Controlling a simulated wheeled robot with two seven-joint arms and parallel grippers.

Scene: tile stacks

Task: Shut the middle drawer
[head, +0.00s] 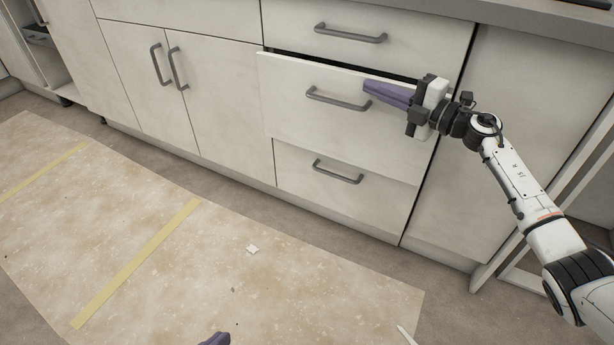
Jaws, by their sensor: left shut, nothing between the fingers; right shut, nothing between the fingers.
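The middle drawer (300,121) is slightly open. Its pale front stands out from the cabinet, with a dark gap along its top edge. Its grey bar handle (338,99) is left of my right gripper. My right gripper (368,89) has purple fingers, shut and empty, at the upper right part of the drawer front. I cannot tell whether the fingers touch the front.
The top drawer (390,22) and bottom drawer (309,187) look closed. Cupboard doors (215,105) are to the left, also closed. A small white piece (252,249) lies on the beige floor mat (110,215). A white frame (505,245) stands at the right.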

